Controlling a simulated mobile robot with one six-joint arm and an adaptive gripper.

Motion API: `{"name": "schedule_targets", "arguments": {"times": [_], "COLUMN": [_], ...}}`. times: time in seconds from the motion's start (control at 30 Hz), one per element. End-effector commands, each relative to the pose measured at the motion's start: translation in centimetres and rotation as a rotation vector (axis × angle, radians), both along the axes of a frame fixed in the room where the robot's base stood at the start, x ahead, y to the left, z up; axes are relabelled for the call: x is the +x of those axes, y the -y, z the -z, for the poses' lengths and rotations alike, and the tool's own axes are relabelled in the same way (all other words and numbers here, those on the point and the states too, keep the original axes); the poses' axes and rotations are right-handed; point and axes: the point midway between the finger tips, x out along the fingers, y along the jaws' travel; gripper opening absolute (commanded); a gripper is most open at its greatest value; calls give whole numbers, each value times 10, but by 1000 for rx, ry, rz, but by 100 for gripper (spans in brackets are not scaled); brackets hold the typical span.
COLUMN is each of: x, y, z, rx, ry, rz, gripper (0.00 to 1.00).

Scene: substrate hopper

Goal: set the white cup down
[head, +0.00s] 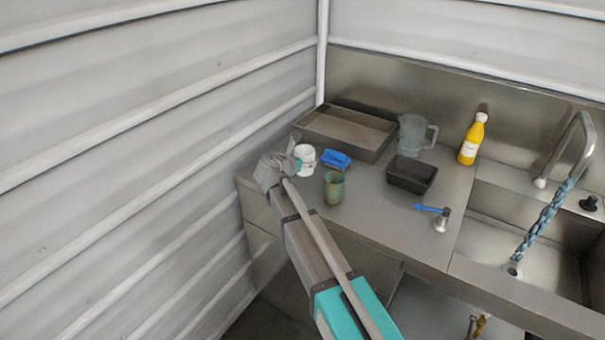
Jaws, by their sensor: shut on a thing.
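The white cup (306,157) is at the left part of the metal counter (385,225), in front of the grey tray. My gripper (294,163) is at the left side of the cup and shut on it. The cup looks upright. I cannot tell from this view whether its base touches the counter. The gripper's body hides part of the cup's left side.
A blue sponge (336,160) and a green cup (334,187) stand close by on the right. A large tray (375,152), a clear pitcher (413,135), a black bin (411,176), a yellow bottle (472,140) and a blue-handled tool (433,212) lie further off. The ribbed wall (150,150) is near on the left.

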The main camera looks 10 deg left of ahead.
Motion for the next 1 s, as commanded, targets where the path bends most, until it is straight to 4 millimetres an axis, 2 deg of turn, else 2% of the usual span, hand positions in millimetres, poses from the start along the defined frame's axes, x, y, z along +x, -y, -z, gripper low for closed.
{"name": "schedule_targets", "arguments": {"times": [0.43,0.8,1.0], "x": [2,5,5], "y": [-3,-7,-7], "z": [4,33,40], "rx": [0,0,-1], "ry": [0,0,0], "rz": [0,0,0], "gripper": [34,34,34]}}
